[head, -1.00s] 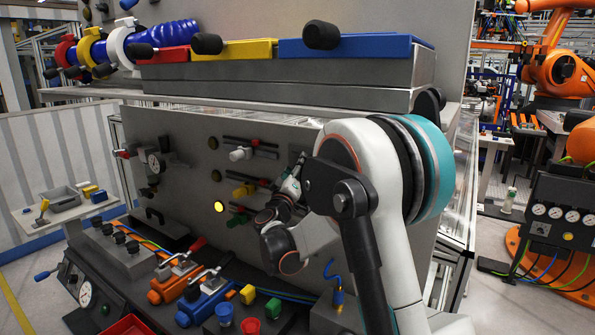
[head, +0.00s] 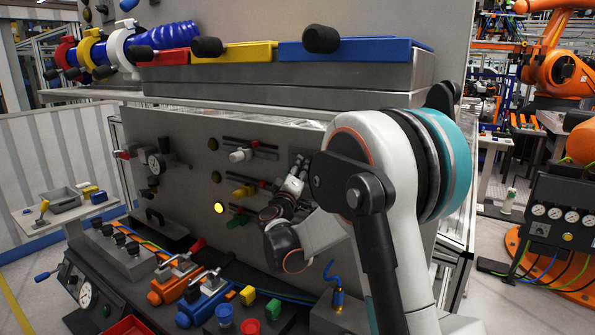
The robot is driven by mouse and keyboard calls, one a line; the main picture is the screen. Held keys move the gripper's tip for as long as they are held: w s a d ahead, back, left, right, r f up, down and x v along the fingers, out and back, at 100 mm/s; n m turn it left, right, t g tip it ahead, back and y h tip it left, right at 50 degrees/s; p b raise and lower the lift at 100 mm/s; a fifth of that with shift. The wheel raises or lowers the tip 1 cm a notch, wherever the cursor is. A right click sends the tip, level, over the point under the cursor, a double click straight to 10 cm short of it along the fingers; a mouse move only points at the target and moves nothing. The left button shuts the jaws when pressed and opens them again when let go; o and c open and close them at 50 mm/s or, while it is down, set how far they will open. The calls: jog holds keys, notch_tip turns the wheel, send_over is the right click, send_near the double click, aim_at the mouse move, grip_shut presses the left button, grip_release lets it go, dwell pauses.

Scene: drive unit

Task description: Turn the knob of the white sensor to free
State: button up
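A lit yellow lamp (head: 219,208) is on the panel, left of the green sensor. A shelf with red, yellow and blue handled blocks (head: 358,47) juts out above.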

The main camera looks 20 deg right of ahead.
jog(key=shift+r+n+g+y+p, duration=0.1)
jog(key=shift+n+g+y+p, duration=0.55)
jog(key=shift+n, duration=1.7)
jog(key=shift+r+n+g+y+p, duration=0.15)
jog(key=shift+n+g+p, duration=0.8)
jog(key=shift+n, duration=1.45)
jog(key=shift+r+n+g+y+p, duration=0.1)
jog(key=shift+n+g+y+p, duration=0.55)
jog(key=shift+n, duration=1.7)
jog(key=o, duration=1.1)
jog(key=shift+c, duration=0.2)
jog(key=v, duration=1.2)
jog(key=shift+a, duration=0.2)
jog(key=shift+w, duration=0.2)
